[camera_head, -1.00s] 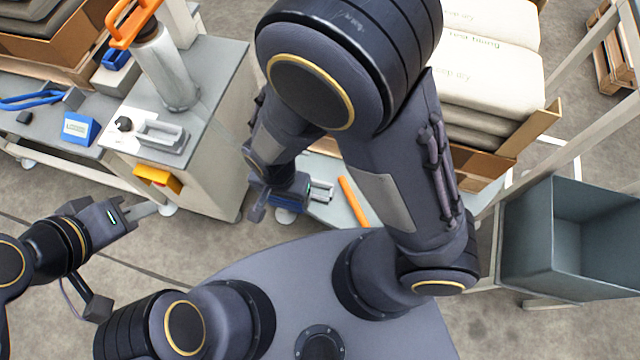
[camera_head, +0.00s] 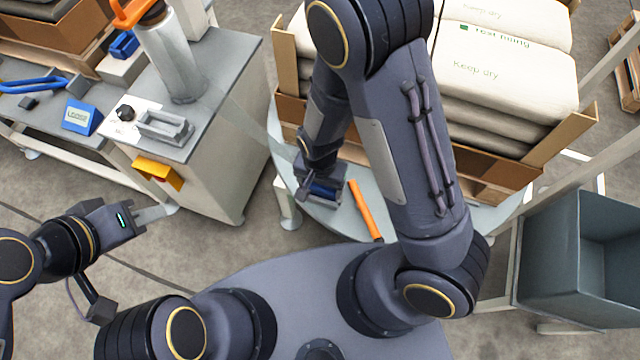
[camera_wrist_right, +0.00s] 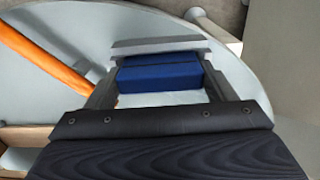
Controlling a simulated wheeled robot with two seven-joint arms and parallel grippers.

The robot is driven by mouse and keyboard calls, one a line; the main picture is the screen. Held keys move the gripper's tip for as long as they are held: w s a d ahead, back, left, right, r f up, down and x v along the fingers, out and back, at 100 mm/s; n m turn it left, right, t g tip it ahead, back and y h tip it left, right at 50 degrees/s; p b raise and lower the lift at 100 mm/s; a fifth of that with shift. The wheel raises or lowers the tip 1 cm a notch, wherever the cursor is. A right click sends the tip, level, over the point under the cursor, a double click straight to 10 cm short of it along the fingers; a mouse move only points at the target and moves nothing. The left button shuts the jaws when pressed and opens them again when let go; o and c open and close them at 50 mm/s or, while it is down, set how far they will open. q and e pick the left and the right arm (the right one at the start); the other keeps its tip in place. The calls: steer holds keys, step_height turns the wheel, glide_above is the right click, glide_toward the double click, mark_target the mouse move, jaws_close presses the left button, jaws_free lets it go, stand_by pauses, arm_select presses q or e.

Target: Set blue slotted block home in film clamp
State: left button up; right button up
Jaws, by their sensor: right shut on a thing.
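The blue slotted block (camera_head: 325,188) is at my right gripper (camera_head: 322,184), low over the round grey plate. In the right wrist view the block (camera_wrist_right: 160,78) sits between the two fingers of my right gripper (camera_wrist_right: 160,88), which is shut on it.
An orange bar (camera_head: 364,210) lies on the round plate (camera_head: 340,222) beside the right gripper. Stacked sacks (camera_head: 505,75) are behind; a grey bin (camera_head: 575,245) is at right.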

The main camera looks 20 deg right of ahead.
steer(key=shift+r, duration=0.1)
steer(key=shift+f, duration=0.2)
steer(key=o, duration=1)
steer(key=shift+r, duration=0.1)
